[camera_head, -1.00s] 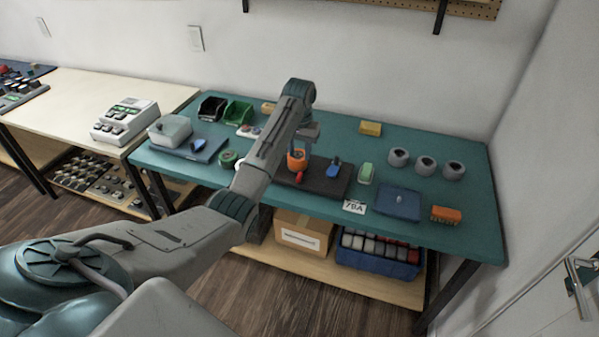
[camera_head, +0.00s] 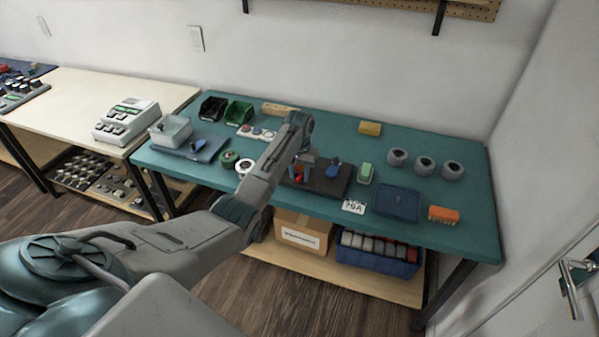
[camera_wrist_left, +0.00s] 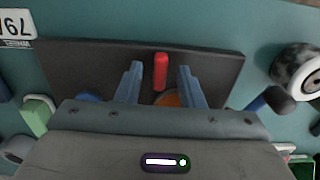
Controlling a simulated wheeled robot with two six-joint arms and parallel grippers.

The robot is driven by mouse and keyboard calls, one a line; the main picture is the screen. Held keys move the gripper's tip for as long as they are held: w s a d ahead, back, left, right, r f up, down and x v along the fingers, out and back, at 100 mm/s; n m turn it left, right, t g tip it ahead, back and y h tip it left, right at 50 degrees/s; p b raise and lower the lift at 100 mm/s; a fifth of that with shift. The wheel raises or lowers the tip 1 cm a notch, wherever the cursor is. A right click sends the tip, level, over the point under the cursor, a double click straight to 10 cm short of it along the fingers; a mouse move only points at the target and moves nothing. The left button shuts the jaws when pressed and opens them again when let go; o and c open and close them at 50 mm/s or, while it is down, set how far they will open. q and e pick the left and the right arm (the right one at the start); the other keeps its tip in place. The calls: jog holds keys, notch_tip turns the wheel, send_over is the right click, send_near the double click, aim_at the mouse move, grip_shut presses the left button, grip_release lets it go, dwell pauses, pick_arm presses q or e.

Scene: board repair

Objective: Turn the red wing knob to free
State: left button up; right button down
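The red wing knob (camera_wrist_left: 160,72) stands out in the left wrist view between the two blue-grey fingers of my left gripper (camera_wrist_left: 158,80). The fingers are open, one on each side, with a gap to the knob on both sides. Part of an orange round piece (camera_wrist_left: 168,99) shows behind the knob, mostly hidden by the gripper body. Both sit at the dark board (camera_wrist_left: 215,70). In the head view my left gripper (camera_head: 302,172) is low over the dark board (camera_head: 330,183), and the knob is largely covered there. My right gripper is not in view.
A blue-handled item (camera_head: 334,170) and a green-topped block (camera_head: 366,172) stand right of the gripper. A white-and-dark roll (camera_wrist_left: 296,70) lies beside the board. A blue case (camera_head: 398,203) and several grey rings (camera_head: 425,166) are farther right on the teal table (camera_head: 465,215).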

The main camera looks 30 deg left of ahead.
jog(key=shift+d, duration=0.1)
pick_arm(q)
grip_shut()
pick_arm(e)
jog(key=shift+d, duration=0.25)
pick_arm(q)
jog(key=shift+r, duration=0.1)
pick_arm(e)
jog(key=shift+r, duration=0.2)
pick_arm(q)
jog(key=n+p, duration=0.2)
jog(key=shift+r+p, duration=0.15)
jog(key=shift+p, duration=0.25)
jog(key=n+p, duration=0.3)
jog(key=n, duration=0.1)
jog(key=shift+n, duration=0.4)
jog(key=n+p, duration=0.3)
jog(key=n, duration=0.2)
jog(key=n+p, duration=0.1)
jog(key=n, duration=0.2)
jog(key=shift+n, duration=0.4)
jog(key=shift+n+p, duration=0.5)
jog(key=shift+n, duration=0.7)
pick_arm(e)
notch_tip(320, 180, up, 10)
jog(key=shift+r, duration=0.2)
pick_arm(q)
jog(key=shift+f, duration=0.2)
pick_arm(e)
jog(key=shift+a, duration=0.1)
